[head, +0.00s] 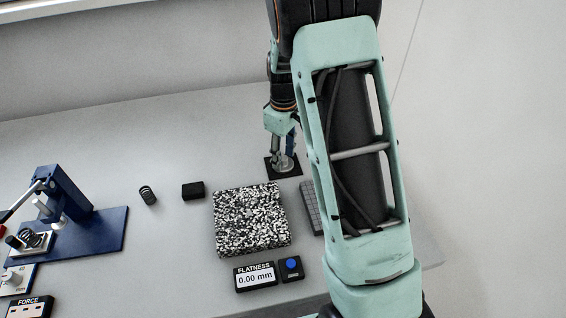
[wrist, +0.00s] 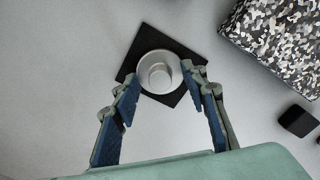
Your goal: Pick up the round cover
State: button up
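In the head view the cover (head: 285,164) is partly hidden by my gripper. My gripper (wrist: 159,76) is open, with its two blue-padded fingertips on either side of the cover, close to its rim. I cannot tell whether either fingertip touches it. In the head view my gripper (head: 283,150) points down over the black pad (head: 270,172).
A speckled block (head: 250,220) lies in front of the pad, with a grey gridded strip (head: 313,207) beside it.

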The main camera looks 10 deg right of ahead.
aim_at(283, 158)
grip_shut()
jog(key=shift+r, duration=0.1)
jog(key=shift+r, duration=0.45)
notch_tip(283, 158, up, 2)
jog(key=shift+r, duration=0.2)
jog(key=s+a+r+b, duration=0.1)
jog(key=s+a+r, duration=0.5)
jog(key=s+r, duration=0.3)
jog(key=s, duration=0.3)
jog(key=shift+s+r, duration=0.3)
jog(key=shift+a, duration=0.1)
